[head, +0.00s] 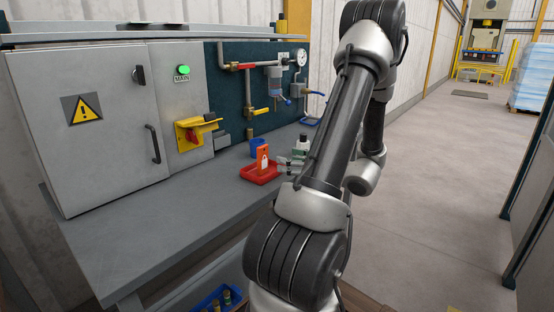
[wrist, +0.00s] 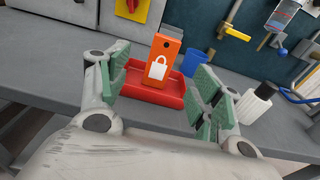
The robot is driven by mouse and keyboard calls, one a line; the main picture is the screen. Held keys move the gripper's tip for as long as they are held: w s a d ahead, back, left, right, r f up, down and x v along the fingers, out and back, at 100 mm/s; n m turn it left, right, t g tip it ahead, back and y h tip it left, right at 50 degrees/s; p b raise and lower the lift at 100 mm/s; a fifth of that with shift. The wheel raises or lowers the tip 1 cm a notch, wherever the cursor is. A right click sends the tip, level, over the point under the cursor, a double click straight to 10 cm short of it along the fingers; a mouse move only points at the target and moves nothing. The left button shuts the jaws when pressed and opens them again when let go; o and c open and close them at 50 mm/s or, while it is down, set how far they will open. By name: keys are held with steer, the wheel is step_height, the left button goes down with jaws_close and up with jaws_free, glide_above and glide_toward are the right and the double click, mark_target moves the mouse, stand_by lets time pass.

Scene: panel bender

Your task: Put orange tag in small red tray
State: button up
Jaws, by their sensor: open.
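The orange tag (wrist: 163,60), with a white padlock mark, stands upright in the small red tray (wrist: 150,96) in the wrist view. In the head view the orange tag (head: 263,157) also stands in the small red tray (head: 259,176) on the bench. My gripper (wrist: 160,105) is open, its green-padded fingers apart on either side of the tray and tag. Nothing is held between them. In the head view my gripper (head: 289,165) is just right of the tray. The tag's lower edge appears to be in the tray; whether it touches the floor cannot be told.
A blue cup (wrist: 193,62) stands behind the tray. A white bottle with a black cap (wrist: 254,104) stands to the right. A grey cabinet (head: 80,120) and a piped panel (head: 255,90) line the back. The bench top (head: 130,235) is clear at the left.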

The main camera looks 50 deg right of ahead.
steer(key=s+a+r+n+g+y, duration=0.1)
steer(key=a+r+n+g+y, duration=0.4)
steer(key=a+n, duration=0.6)
steer(key=s+a+n+g+y, duration=0.15)
steer(key=a+n+g, duration=0.5)
steer(key=a, duration=0.85)
steer(key=s+a+r+n+g+h, duration=0.2)
steer(key=s+a+n+g+h, duration=0.2)
steer(key=s+n, duration=0.45)
steer(key=r+n+h, duration=0.1)
steer(key=n, duration=0.2)
steer(key=d+r+n+t+h, duration=0.1)
steer(key=r+n+h, duration=0.1)
steer(key=n, duration=0.1)
steer(key=d+r+n+t+h, duration=0.1)
steer(key=r+n, duration=0.1)
steer(key=shift+w+d+r+n+t, duration=0.2)
steer(key=shift+w+d+n+t, duration=0.1)
steer(key=shift+n, duration=0.1)
